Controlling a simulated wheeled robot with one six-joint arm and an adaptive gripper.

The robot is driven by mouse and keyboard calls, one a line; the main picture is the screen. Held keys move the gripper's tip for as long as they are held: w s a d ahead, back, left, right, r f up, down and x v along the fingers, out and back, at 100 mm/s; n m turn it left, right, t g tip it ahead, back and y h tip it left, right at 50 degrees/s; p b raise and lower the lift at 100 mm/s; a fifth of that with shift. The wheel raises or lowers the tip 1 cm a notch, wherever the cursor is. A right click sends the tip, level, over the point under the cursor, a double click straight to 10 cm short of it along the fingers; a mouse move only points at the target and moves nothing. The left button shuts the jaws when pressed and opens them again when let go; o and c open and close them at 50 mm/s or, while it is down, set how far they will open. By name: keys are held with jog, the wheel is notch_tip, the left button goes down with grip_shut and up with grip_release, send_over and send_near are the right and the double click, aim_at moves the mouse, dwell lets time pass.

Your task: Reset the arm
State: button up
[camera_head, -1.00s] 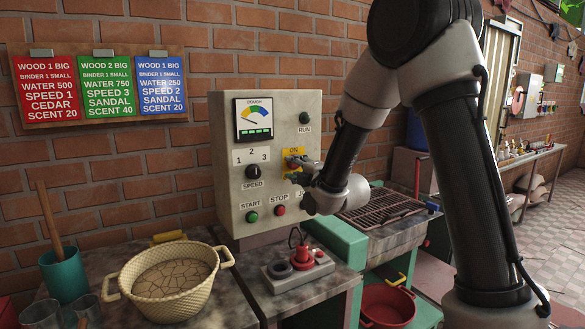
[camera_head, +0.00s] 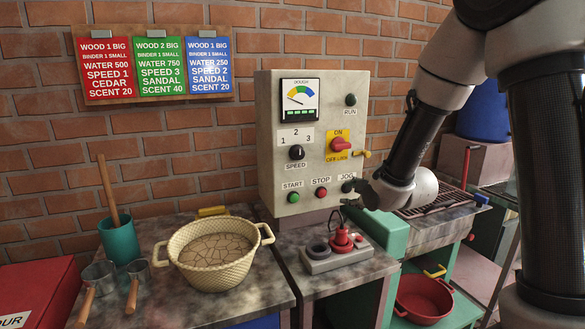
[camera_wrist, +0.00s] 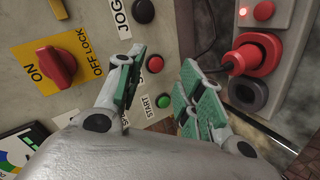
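My gripper (camera_head: 366,192) hangs in front of the lower right of the control panel (camera_head: 268,140), near the JOG button (camera_head: 348,186). In the wrist view my gripper (camera_wrist: 162,62) has its two green-padded fingers spread apart with nothing between them. The red ON / OFF LOCK knob (camera_head: 344,145) is on its yellow plate, clear of the fingers; it also shows in the wrist view (camera_wrist: 57,67). The red STOP button (camera_head: 321,193) and green START button (camera_head: 293,197) are on the panel's lower row.
A red plug (camera_head: 341,240) sits in a grey socket block (camera_head: 322,263) with a lit red lamp (camera_wrist: 263,11). A woven basket (camera_head: 262,233) of cracked dough, a teal cup (camera_head: 120,243) and metal scoops (camera_head: 98,275) stand at left. A red basin (camera_head: 424,297) is below right.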

jog(key=s+d+f+m+g+h, duration=0.1)
jog(key=s+d+m+g+h, duration=0.1)
jog(key=s+d+m+g, duration=0.45)
jog(key=s+d+f+m+g+h, duration=0.1)
jog(key=s+m, duration=0.3)
jog(key=s, duration=0.6)
jog(key=s+d+r+m, duration=0.2)
jog(key=s+d+r, duration=0.1)
jog(key=s+r, duration=0.3)
jog(key=s+d+r+m, duration=0.3)
jog(key=s+r, duration=0.3)
jog(key=s, duration=0.5)
jog(key=shift+s+d+h, duration=0.15)
jog(key=shift+d+h, duration=0.05)
jog(key=shift+h, duration=0.1)
jog(key=shift+m, duration=0.25)
